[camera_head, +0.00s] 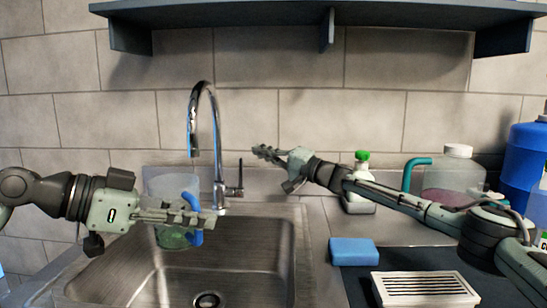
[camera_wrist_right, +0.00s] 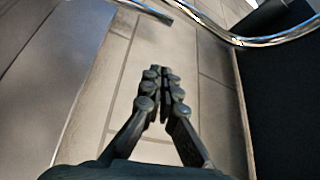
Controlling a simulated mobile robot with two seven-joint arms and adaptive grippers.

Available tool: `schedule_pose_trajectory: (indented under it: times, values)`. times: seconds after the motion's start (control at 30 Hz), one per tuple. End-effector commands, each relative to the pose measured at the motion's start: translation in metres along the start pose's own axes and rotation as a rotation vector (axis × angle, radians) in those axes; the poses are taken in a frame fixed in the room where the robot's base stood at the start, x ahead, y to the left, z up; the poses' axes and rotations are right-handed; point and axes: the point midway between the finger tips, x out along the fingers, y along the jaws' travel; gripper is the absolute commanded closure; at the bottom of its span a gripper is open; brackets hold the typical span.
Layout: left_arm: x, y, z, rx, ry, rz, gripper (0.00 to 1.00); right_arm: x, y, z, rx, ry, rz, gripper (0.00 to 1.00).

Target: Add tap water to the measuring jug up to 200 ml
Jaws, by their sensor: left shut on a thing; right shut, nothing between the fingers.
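The measuring jug (camera_head: 165,184) is clear, with a blue handle (camera_head: 196,236) and green at its bottom. It is held upright over the left part of the sink, beside the tap's spout. My left gripper (camera_head: 207,218) is shut on the handle and hides part of the jug. The scale and water level cannot be read. The chrome tap (camera_head: 217,140) arches above, with its lever (camera_head: 240,178) on the right side. No water stream is visible. My right gripper (camera_head: 262,153) is shut and empty, above and right of the lever. It also shows in the right wrist view (camera_wrist_right: 160,72), near the chrome pipe (camera_wrist_right: 215,22).
The steel sink (camera_head: 255,262) has a drain (camera_head: 207,300). Right of it are a blue sponge (camera_head: 353,252), a white slotted tray (camera_head: 425,289), a green-capped bottle (camera_head: 360,185) and a white-lidded container (camera_head: 455,175). A shelf (camera_head: 270,28) hangs above.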

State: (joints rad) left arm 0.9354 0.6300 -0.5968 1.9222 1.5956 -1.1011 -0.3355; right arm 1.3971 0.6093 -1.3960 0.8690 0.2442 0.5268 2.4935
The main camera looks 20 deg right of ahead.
Motion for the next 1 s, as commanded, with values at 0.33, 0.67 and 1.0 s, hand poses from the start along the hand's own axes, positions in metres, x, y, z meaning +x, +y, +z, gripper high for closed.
schedule_pose_trajectory:
  times: [0.33,0.67,1.0]
  values:
    - [0.000,0.000,-0.001,0.001,0.001,0.000,1.00,0.016,0.002,0.012,0.001,-0.002,0.001,1.00]
    - [0.000,0.000,-0.001,0.001,0.001,0.000,1.00,0.008,0.001,0.035,0.001,-0.001,0.000,1.00]
    - [0.000,0.000,-0.001,0.001,0.001,0.000,1.00,0.007,0.001,0.038,-0.001,0.000,0.001,1.00]
